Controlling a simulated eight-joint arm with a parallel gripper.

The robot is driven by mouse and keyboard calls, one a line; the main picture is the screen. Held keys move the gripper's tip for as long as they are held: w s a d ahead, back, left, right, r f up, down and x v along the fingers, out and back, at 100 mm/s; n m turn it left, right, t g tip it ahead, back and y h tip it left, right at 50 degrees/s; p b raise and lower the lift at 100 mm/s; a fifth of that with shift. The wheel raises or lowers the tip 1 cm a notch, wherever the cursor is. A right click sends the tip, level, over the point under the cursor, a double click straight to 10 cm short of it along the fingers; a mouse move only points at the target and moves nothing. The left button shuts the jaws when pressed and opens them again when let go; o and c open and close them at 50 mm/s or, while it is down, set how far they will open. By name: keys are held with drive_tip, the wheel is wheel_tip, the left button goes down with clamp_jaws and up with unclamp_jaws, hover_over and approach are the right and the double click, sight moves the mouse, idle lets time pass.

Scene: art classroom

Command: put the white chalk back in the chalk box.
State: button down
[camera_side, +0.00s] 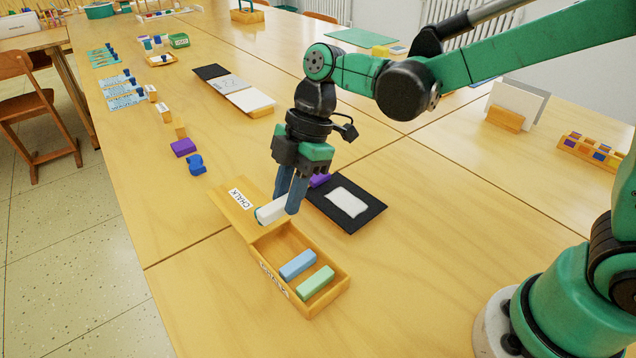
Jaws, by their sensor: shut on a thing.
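The white chalk (271,211) is a short pale block held between the fingers of my gripper (286,206). My gripper is shut on it and points down. The chalk appears above the back edge of the chalk box (333,298), near its lid; its exact height is hard to tell. The chalk box is an open wooden tray with a label on its front. It holds a blue chalk (297,264) and a green chalk (315,283); the part of the box behind the blue chalk is bare. The wooden lid (229,198), labelled CHALK, lies behind the box.
A black slate (367,218) with a white patch lies right of my gripper, with a purple piece (320,180) at its edge. A purple block (183,147) and a blue object (196,165) stand at the left. The table in front of the box is clear.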

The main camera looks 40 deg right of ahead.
sight(288, 251)
wheel_tip(288, 251, down, 9)
idle(0.4)
drive_tip(key=shift+f, duration=0.1)
drive_tip(key=c, duration=1)
unclamp_jaws()
drive_tip(key=v, duration=1.2)
drive_tip(key=shift+s+d+r+m+t+h, duration=0.3)
drive_tip(key=shift+s+d+m+t+h, duration=0.8)
drive_tip(key=shift+m, duration=2)
drive_tip(key=shift+s+d+r+m+t+h, duration=0.35)
drive_tip(key=shift+s+d+m+t, duration=0.85)
drive_tip(key=shift+d+m, duration=1.35)
drive_tip(key=shift+s+d+r+m+t+h, duration=0.3)
drive_tip(key=shift+s+d+m+t+h, duration=0.85)
drive_tip(key=shift+m, duration=2.5)
